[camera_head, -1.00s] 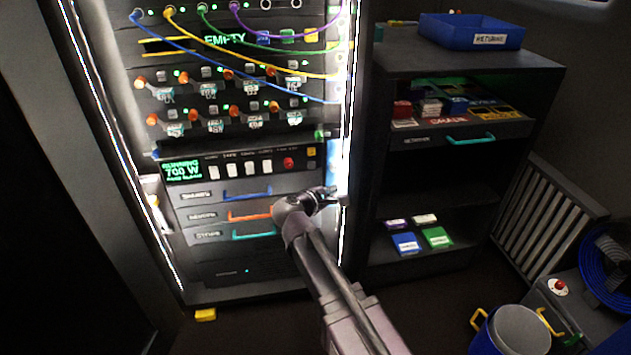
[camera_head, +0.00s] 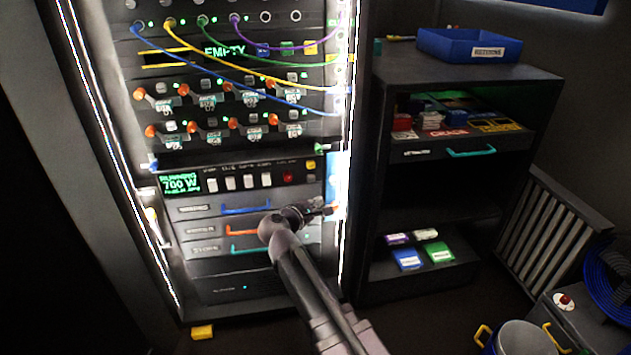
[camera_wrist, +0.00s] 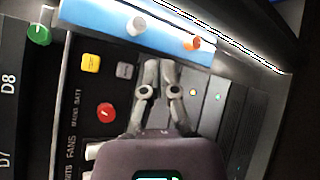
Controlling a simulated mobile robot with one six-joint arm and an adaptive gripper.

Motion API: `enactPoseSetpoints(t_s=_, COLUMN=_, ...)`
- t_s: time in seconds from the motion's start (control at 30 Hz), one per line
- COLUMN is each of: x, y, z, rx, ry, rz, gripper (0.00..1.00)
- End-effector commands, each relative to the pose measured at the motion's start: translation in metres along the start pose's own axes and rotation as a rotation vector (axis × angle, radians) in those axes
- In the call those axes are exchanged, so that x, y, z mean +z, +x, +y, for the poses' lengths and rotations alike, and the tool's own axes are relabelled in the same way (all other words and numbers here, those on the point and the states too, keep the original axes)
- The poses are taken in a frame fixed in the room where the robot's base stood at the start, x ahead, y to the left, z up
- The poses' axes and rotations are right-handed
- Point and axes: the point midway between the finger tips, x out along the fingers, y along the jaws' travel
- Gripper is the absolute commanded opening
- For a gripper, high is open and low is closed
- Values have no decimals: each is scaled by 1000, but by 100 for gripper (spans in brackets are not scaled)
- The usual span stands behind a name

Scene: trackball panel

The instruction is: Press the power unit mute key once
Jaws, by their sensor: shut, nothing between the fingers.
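The power unit (camera_head: 180,183) is in the lower part of the lit rack, with a green "700 W" display and a row of pale keys. A red button (camera_head: 288,177) and a small yellow key (camera_head: 311,165) are at its right end. The wrist view shows a yellow key (camera_wrist: 90,63), a grey key (camera_wrist: 126,71) and the red button (camera_wrist: 106,112). I cannot read which key is mute. My gripper (camera_wrist: 160,66) is shut and empty, its fingertips just right of the grey key in that view. In the head view my gripper (camera_head: 325,210) is below the keys, at the rack's right edge.
Drawers with blue, orange and teal handles (camera_head: 246,210) lie below the keys. A blue strip (camera_wrist: 120,20) with white and orange knobs borders the panel. Several cables (camera_head: 255,65) hang above. A dark shelf (camera_head: 450,75) with a blue bin (camera_head: 470,46) stands to the right.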

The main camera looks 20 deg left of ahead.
Motion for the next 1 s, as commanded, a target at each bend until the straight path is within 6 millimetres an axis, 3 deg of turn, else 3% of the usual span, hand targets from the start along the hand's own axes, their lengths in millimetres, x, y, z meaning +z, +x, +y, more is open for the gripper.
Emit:
enactPoseSetpoints(t_s=0.6, x=-32, y=43, z=32, rx=0, ry=0, rz=1, gripper=0)
enactPoseSetpoints(t_s=1.0, x=-40, y=53, z=39, rx=0, ry=0, rz=1, gripper=0)
